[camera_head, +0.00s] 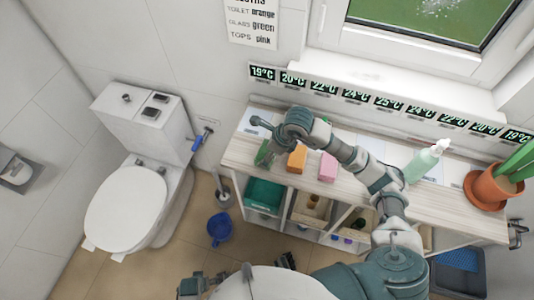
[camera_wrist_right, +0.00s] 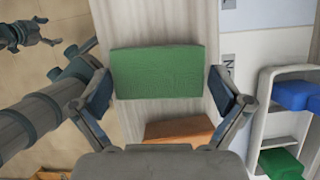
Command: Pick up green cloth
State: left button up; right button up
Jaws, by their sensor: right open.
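The green cloth (camera_wrist_right: 157,72) is a flat-looking green block on the wooden shelf top. In the head view the green cloth (camera_head: 264,153) shows at the shelf's left end, partly hidden by my right gripper (camera_head: 262,130). In the right wrist view my right gripper (camera_wrist_right: 160,92) is open, with one finger on either side of the cloth. No firm hold shows, and I cannot tell whether the fingers touch it. What looks like my left gripper (camera_wrist_right: 30,35) is far off at the upper left of the wrist view; its jaw state is unclear.
An orange cloth (camera_head: 297,158) and a pink cloth (camera_head: 328,167) lie to the right on the shelf (camera_head: 365,193). Farther right are a pale green bottle (camera_head: 422,163) and a potted plant (camera_head: 488,187). A toilet (camera_head: 126,209) and blue bucket (camera_head: 219,228) stand left.

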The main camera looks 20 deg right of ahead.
aim_at(262, 149)
jog(key=shift+w+a+f, duration=0.15)
jog(key=shift+a+f, duration=0.05)
jog(key=shift+f, duration=0.45)
jog(key=c, duration=0.7)
pick_arm(q)
jog(key=shift+s+r, duration=0.2)
pick_arm(e)
jog(key=shift+c, duration=0.4)
jog(key=shift+r, duration=0.25)
notch_tip(262, 149, up, 5)
jog(key=shift+f+p, duration=0.15)
jog(key=shift+p, duration=0.15)
notch_tip(262, 149, up, 4)
jog(key=shift+r, duration=0.1)
pick_arm(q)
jog(key=shift+s+a+f, duration=0.1)
jog(key=shift+s+f, duration=0.05)
jog(key=shift+f, duration=0.45)
jog(key=shift+s+a+f, duration=0.1)
jog(key=shift+f, duration=0.45)
pick_arm(e)
jog(key=shift+r, duration=0.35)
